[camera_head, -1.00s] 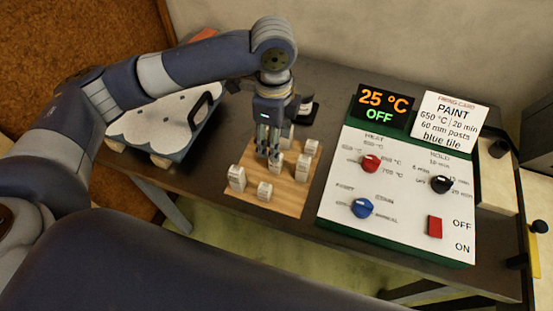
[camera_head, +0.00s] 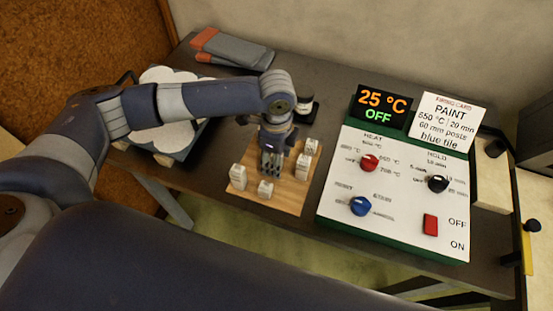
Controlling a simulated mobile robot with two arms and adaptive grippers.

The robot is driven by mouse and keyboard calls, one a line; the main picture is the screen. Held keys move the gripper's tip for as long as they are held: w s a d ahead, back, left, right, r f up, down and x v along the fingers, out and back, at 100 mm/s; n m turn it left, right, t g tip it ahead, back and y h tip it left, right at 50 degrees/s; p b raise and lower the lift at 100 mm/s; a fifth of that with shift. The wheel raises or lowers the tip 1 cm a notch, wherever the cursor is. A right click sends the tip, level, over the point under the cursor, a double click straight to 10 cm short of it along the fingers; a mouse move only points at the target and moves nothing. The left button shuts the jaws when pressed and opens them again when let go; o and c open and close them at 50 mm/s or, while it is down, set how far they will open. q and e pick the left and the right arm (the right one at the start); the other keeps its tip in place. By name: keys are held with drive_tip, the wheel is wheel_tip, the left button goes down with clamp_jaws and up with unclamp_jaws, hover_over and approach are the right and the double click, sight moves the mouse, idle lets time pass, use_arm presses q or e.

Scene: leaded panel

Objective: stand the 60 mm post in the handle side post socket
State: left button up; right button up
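Several white posts of differing height stand on a wooden board: a tall one (camera_head: 238,176) at the left, a short one (camera_head: 265,188) at the front, and others (camera_head: 302,166) (camera_head: 311,147) at the right. Printed lengths are too small to read. My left gripper (camera_head: 271,168) points down over the middle of the board, fingers low among the posts. Whether it is open or holds a post is unclear. The handle side post socket cannot be made out. My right gripper is out of view.
A control panel (camera_head: 335,205) with knobs, a red switch, a display reading 25 °C OFF (camera_head: 381,104) and a firing card (camera_head: 447,122) stands right of the wooden board (camera_head: 284,201). A dark jar (camera_head: 305,106) is behind the board. Grey and orange gloves (camera_head: 235,49) lie at the back.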

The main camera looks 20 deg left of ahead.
use_arm(q)
clamp_jaws()
drive_tip(key=shift+r, duration=0.15)
